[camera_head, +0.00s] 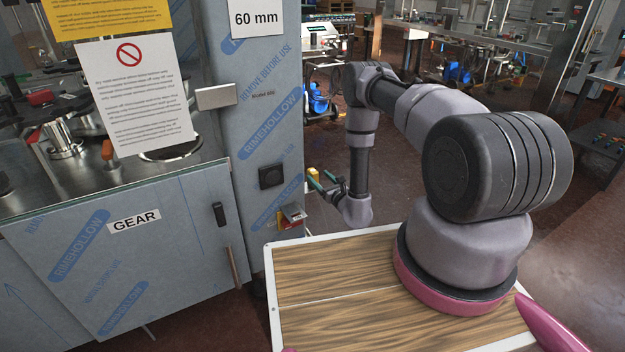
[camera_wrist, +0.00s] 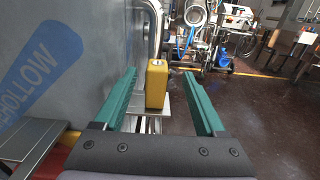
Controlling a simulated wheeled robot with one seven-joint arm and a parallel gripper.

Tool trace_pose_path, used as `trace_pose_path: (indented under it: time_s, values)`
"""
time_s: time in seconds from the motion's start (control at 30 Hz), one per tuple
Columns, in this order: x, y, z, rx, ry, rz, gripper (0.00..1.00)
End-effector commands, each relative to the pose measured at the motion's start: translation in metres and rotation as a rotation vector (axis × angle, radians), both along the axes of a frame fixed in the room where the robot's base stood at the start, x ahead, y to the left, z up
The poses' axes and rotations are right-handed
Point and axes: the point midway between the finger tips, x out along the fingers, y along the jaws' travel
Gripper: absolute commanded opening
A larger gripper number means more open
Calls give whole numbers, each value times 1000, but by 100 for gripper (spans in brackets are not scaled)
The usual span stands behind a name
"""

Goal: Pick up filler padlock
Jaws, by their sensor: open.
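The padlock (camera_wrist: 156,86) looks like a yellow block with a small dark mark on its top face. In the wrist view it is upright, in front of my gripper (camera_wrist: 166,88), and appears between the lines of the two green fingers, closer to the left one. The fingers are apart with nothing held; whether their tips reach beside the padlock is hard to tell. In the head view the padlock (camera_head: 312,173) is a small yellow patch at the cabinet's right edge, with my gripper (camera_head: 318,182) just in front, partly covering it.
A film-wrapped cabinet (camera_head: 262,110) stands close on the left of my gripper. A small grey, red and yellow item (camera_head: 292,214) sticks out from it, lower down. A light metal ledge (camera_wrist: 180,119) lies below the padlock. Open floor (camera_wrist: 265,120) is to the right.

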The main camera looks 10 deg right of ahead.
Motion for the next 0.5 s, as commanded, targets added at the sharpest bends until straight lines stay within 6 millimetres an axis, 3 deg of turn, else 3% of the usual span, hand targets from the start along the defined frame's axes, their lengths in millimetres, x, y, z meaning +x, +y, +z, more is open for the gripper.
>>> trace_pose_path:
  time_s: [0.3, 0.5]
  values:
    - [40, 17, -5, -1, -3, 1, 72]
    - [47, 19, -6, 0, -1, 0, 72]
